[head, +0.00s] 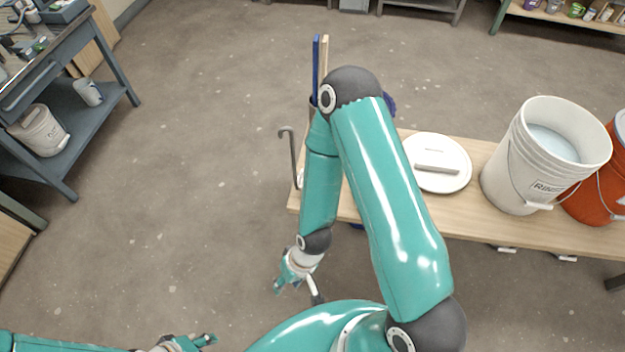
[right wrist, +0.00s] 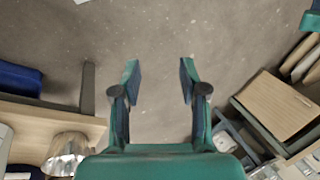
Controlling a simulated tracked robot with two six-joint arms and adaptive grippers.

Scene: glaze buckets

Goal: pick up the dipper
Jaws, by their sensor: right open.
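The dipper (head: 291,155) stands at the left end of the wooden bench, its thin grey hooked handle upright. Its lower part is mostly hidden behind my right forearm. In the right wrist view a shiny metal cup (right wrist: 65,150), seemingly the dipper's, shows at the lower left, beside a grey upright strip. My right gripper (head: 297,287) hangs in front of the bench's left end, apart from the dipper. In the right wrist view its fingers (right wrist: 159,66) are spread, with only floor between them. My left gripper (head: 198,343) is partly cut off at the bottom edge.
The bench (head: 470,150) carries a white lid (head: 450,181), a white bucket (head: 510,165) of pale liquid and an orange bucket (head: 590,195). Blue and wooden sticks (head: 316,65) rise behind my right arm. A blue-grey workbench (head: 75,50) stands left. Floor between is clear.

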